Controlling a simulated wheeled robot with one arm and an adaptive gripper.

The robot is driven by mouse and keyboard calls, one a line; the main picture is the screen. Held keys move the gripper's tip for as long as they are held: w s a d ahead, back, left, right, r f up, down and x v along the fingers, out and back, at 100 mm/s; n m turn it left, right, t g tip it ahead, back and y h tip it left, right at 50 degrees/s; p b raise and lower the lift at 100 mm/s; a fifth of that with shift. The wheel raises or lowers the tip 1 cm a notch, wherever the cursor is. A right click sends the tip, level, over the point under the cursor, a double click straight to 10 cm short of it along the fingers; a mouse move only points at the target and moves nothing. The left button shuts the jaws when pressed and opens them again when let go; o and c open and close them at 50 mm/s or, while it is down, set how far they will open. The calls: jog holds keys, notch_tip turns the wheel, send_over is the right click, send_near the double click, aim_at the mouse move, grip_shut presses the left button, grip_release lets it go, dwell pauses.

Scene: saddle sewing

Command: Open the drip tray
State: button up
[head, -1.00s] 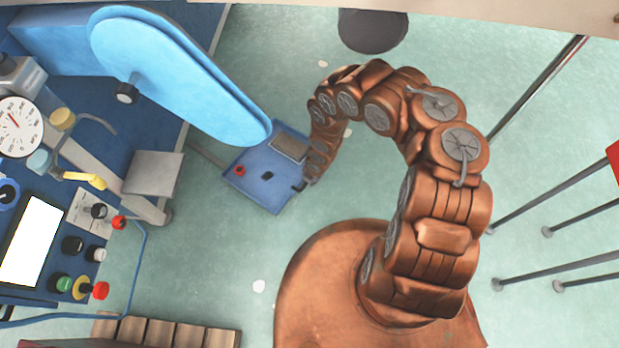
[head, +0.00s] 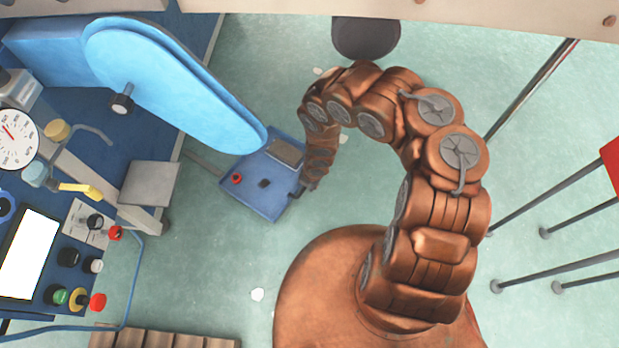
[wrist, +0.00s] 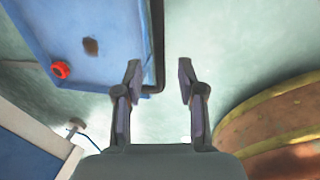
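The drip tray (head: 252,197) is a shallow blue tray with a grey grate and a red knob, low under the light-blue arm of the machine. In the wrist view, the tray (wrist: 105,25) fills the upper left. Its dark bar handle (wrist: 157,45) runs along its right edge and bends in at the lower end. My gripper (wrist: 158,72) is open, with the handle showing between its fingers. The left finger overlaps the tray's edge in the picture. Whether either finger touches the handle cannot be told. In the head view, my arm's end partly hides the handle.
The blue machine with its light-blue arm (head: 175,85) stands left of the tray. A control panel (head: 75,250) is at the lower left. A dark round stool (head: 365,38) is behind my arm. Thin metal legs (head: 550,270) stand at the right. Floor is clear in front of the tray.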

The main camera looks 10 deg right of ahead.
jog(key=shift+s+d+r, duration=0.1)
jog(key=shift+r, duration=0.7)
jog(key=shift+s+d+r, duration=0.15)
jog(key=shift+r, duration=0.7)
jog(key=shift+s+d+r, duration=0.1)
jog(key=shift+r, duration=0.7)
